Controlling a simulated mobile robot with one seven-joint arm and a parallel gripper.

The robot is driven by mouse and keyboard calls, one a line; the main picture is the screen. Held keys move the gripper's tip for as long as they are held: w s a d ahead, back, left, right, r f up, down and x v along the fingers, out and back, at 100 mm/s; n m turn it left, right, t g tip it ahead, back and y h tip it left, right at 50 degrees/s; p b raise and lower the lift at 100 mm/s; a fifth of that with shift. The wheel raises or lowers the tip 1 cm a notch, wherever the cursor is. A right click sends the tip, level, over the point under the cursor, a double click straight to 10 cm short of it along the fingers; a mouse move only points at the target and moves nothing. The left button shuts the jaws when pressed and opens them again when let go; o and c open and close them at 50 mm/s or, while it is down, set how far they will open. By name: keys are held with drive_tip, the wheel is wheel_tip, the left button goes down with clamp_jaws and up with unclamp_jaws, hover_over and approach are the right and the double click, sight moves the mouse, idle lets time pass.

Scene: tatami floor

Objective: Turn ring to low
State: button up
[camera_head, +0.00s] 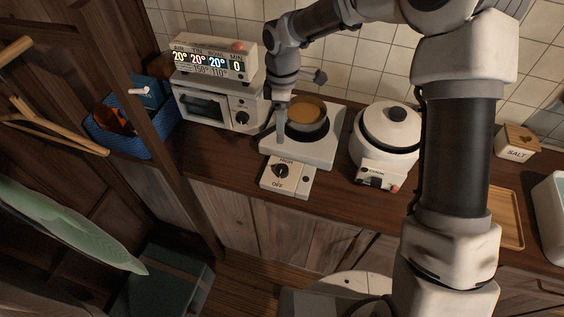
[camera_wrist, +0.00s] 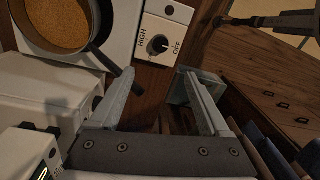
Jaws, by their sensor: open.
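The ring is a white single hot plate (camera_head: 320,148) on the wooden counter, its heating surface covered by a dark pan (camera_head: 307,131) of orange-brown food. Its front panel carries a round black knob (camera_head: 282,170), with OFF printed on its near side. The knob shows in the wrist view (camera_wrist: 158,45) between the words HIGH and OFF; its pointer seems turned towards OFF, but it is small. My gripper (camera_head: 280,138) points down beside the pan, above the panel's back. In the wrist view my gripper (camera_wrist: 158,84) is open and empty, with the knob beyond its fingertips, apart from them.
A white rice cooker (camera_head: 388,133) stands right of the hot plate. A toaster oven (camera_head: 207,103) with a display box (camera_head: 212,60) on top stands left, beside a blue basket (camera_head: 130,135). A salt box (camera_head: 515,142) and wooden tray (camera_head: 510,218) are at right.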

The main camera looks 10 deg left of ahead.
sight(282, 168)
drive_tip(key=f, duration=1.1)
drive_tip(key=s+f, duration=0.1)
drive_tip(key=f, duration=0.4)
drive_tip(key=shift+f+p, duration=0.2)
drive_tip(key=shift+p, duration=0.15)
clamp_jaws()
